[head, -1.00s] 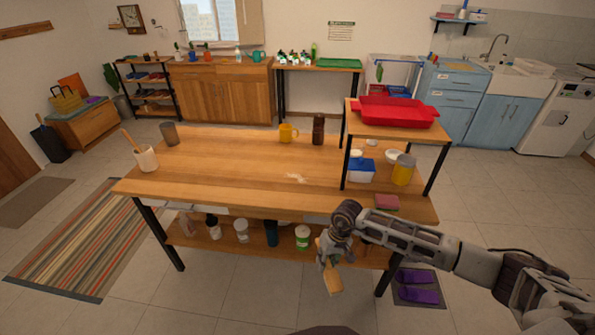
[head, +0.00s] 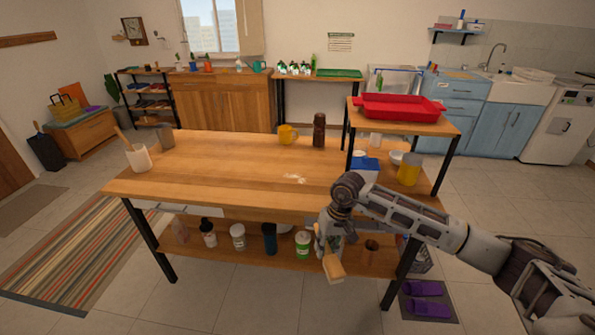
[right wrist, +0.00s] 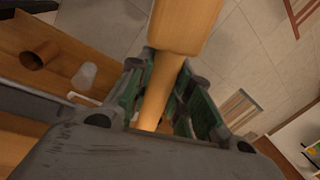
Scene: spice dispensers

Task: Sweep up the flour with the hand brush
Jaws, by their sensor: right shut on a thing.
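A small white patch of flour (head: 294,178) lies on the middle of the wooden table top (head: 230,170). My right gripper (head: 330,243) is in front of the table's front edge, below the level of the top. It is shut on the hand brush (head: 334,268), whose pale wooden part hangs below the fingers. In the right wrist view the fingers stand on both sides of the brush's wooden handle (right wrist: 160,90). The bristles cannot be made out. The brush is apart from the flour. My left gripper is out of view.
A yellow mug (head: 287,135) and a dark brown cylinder (head: 319,131) stand behind the flour. A raised shelf with a red tray (head: 400,107) is at the right. A white pot (head: 138,157) and grey cup (head: 165,136) stand left. The table's left middle is clear.

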